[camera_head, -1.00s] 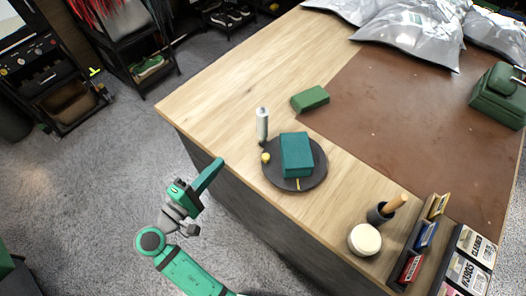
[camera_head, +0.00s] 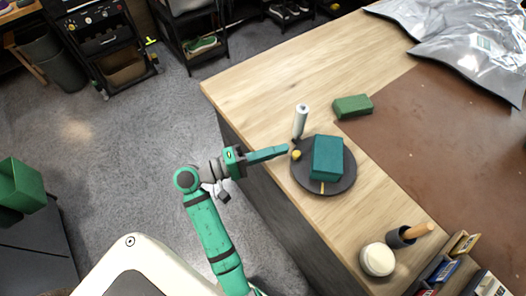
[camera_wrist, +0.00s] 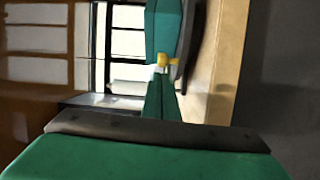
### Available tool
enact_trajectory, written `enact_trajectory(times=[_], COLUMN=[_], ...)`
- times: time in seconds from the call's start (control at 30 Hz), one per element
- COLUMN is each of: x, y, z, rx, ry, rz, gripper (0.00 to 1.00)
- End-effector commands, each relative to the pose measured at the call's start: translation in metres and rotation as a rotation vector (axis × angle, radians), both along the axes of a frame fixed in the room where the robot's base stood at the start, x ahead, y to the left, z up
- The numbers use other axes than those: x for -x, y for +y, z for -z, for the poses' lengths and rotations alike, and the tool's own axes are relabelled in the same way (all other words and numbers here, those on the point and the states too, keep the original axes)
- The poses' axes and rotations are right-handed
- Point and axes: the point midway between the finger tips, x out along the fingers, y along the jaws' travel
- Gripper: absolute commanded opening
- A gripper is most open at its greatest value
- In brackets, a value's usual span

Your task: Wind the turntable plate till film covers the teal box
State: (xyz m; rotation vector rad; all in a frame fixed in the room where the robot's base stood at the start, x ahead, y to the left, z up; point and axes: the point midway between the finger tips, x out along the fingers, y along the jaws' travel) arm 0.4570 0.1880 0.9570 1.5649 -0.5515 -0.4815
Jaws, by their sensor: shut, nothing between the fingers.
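The dark round turntable plate (camera_head: 342,187) lies on the wooden bench near its left edge, with the teal box (camera_head: 328,157) standing on it. A pale film roll (camera_head: 301,120) stands upright just behind the plate; no film is visible on the box. My gripper (camera_head: 287,149) is shut and empty, its tip just left of the knob; contact cannot be told. In the wrist view, the knob (camera_wrist: 163,59) shows just beyond my fingers, below the teal box (camera_wrist: 163,28).
A green block (camera_head: 353,106) lies behind the plate. A round white-topped jar (camera_head: 377,259) and a dark cup with a wooden handle (camera_head: 401,237) stand at the front right. A brown mat (camera_head: 440,150) covers the right side, with silver bags (camera_head: 475,45) at the back.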

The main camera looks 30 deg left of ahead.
Motion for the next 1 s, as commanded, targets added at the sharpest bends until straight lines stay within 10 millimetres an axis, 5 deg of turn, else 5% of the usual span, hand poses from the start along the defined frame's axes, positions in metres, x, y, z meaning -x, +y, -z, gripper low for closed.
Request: enact_trajectory(times=[0.33, 0.57, 0.6, 1.0], x=[-0.022, -0.023, -0.022, -0.023], y=[-0.018, -0.019, -0.008, -0.028], z=[-0.001, -0.001, -0.001, -0.001], rx=[0.0, 0.0, -0.002, 0.001], ry=[0.0, 0.0, 0.001, 0.0], rz=[0.002, 0.004, -0.003, -0.025], gripper=[0.0, 0.0, 0.0, 0.0])
